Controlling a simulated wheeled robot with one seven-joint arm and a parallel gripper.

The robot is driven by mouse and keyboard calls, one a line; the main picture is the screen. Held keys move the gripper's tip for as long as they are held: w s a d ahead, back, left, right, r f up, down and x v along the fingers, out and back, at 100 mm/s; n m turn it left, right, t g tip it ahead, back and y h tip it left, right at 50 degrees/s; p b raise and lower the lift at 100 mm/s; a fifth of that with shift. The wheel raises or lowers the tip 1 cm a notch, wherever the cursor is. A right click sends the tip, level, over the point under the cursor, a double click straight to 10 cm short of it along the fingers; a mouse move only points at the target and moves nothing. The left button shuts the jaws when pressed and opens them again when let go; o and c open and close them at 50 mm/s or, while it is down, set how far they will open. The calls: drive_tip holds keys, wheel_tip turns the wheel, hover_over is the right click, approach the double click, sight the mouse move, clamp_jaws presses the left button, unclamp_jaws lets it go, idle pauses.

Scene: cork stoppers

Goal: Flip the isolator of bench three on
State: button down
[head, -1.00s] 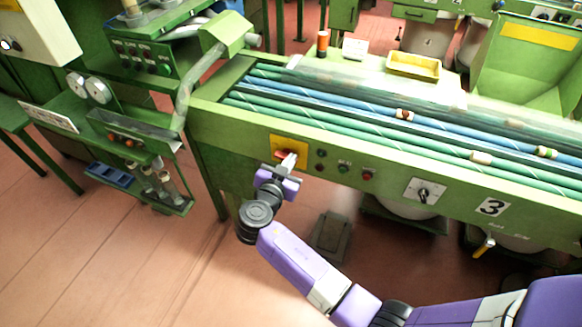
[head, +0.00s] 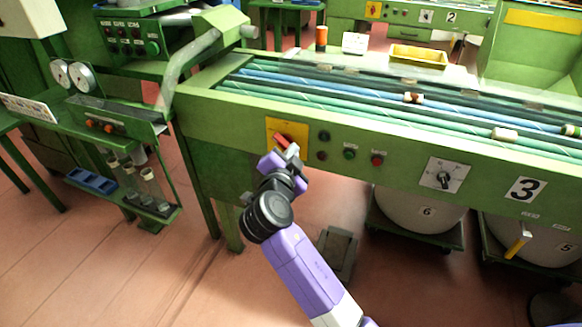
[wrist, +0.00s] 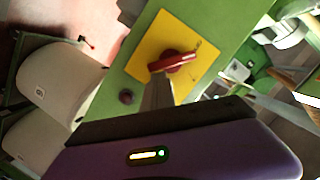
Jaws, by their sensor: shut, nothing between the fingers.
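The isolator is a red handle (wrist: 172,62) on a yellow plate (wrist: 150,50) set in the green front panel of bench three. In the head view the red handle (head: 285,141) sits tilted on the yellow plate (head: 272,127), left of the panel's small buttons. My gripper (head: 290,150) is shut and its fingertips are right at the handle. In the wrist view the shut fingers (wrist: 158,86) reach up to the handle's left end and appear to touch it. They hide part of the plate.
Barrels (head: 428,210) stand under the bench. A green side rack (head: 110,120) stands to the left.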

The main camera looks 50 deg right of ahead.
drive_tip(key=m+b, duration=0.2)
drive_tip(key=b, duration=0.3)
drive_tip(key=f+m+t+b, duration=0.1)
drive_tip(key=m+b, duration=0.1)
drive_tip(key=b, duration=0.4)
drive_tip(key=shift+f, duration=0.2)
